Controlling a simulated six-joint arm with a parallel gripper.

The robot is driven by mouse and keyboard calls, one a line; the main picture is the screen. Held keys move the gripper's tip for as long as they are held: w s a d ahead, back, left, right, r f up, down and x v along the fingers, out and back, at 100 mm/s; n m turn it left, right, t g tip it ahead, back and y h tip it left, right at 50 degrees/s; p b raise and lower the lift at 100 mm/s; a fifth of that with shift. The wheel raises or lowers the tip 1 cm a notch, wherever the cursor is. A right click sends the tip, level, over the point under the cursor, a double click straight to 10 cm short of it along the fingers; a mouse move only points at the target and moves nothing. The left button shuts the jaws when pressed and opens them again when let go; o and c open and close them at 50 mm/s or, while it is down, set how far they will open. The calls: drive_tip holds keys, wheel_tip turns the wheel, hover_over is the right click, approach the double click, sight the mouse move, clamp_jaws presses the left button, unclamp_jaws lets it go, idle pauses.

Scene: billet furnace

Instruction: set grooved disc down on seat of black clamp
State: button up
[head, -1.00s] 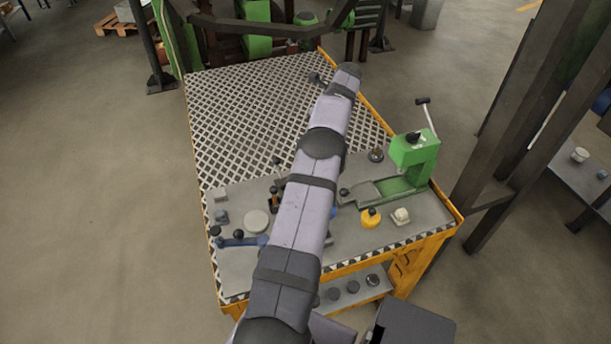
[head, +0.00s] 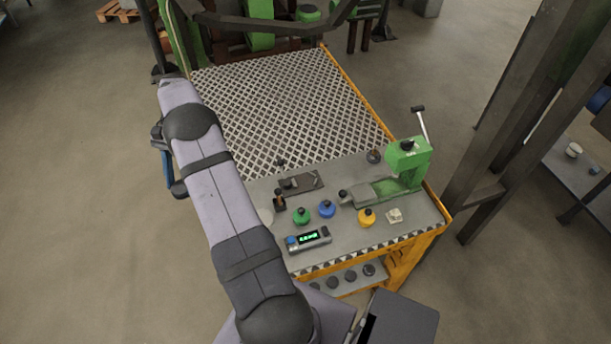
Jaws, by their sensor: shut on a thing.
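A dark flat fixture (head: 302,183) with a small raised part and an upright lever lies on the grey bench top, right of my arm. It looks like the black clamp, but its seat is too small to make out. I cannot make out the grooved disc. My gripper is not clearly in view. My arm crosses the left side of the head view and covers the left part of the bench. Some dark and blue parts show at the arm's left edge, but I cannot tell what they are.
A green press (head: 405,165) stands at the bench's right end. Green (head: 301,217), blue (head: 327,209) and yellow (head: 367,218) knobbed pieces, a pale block (head: 395,215) and a digital readout (head: 308,239) sit in front. The patterned surface (head: 300,105) behind is clear.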

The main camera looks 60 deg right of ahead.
drive_tip(key=s+a+r+n+g+h+p, duration=0.2)
drive_tip(key=a+r+n+g, duration=0.1)
drive_tip(key=a+n, duration=0.65)
drive_tip(key=n+h+b, duration=0.6)
drive_tip(key=n+b, duration=1)
hover_over(307, 181)
drive_tip(key=w, duration=0.1)
wheel_tip(307, 181, down, 10)
drive_tip(key=shift+m+t, duration=0.25)
drive_tip(key=shift+t, duration=0.05)
drive_tip(key=shift+a+f+p, duration=0.15)
drive_tip(key=shift+f+p, duration=0.1)
drive_tip(key=shift+f, duration=1.35)
drive_tip(key=shift+a+f+p, duration=0.2)
drive_tip(key=shift+f+p, duration=0.1)
drive_tip(key=shift+f, duration=1.35)
drive_tip(key=shift+a+f+p, duration=0.15)
drive_tip(key=shift+f+p, duration=0.1)
drive_tip(key=shift+f, duration=1.35)
drive_tip(key=shift+f, duration=0.1)
drive_tip(key=o, duration=1.1)
drive_tip(key=shift+f, duration=0.1)
drive_tip(key=shift+c, duration=0.2)
drive_tip(key=o, duration=0.4)
drive_tip(key=shift+c, duration=0.2)
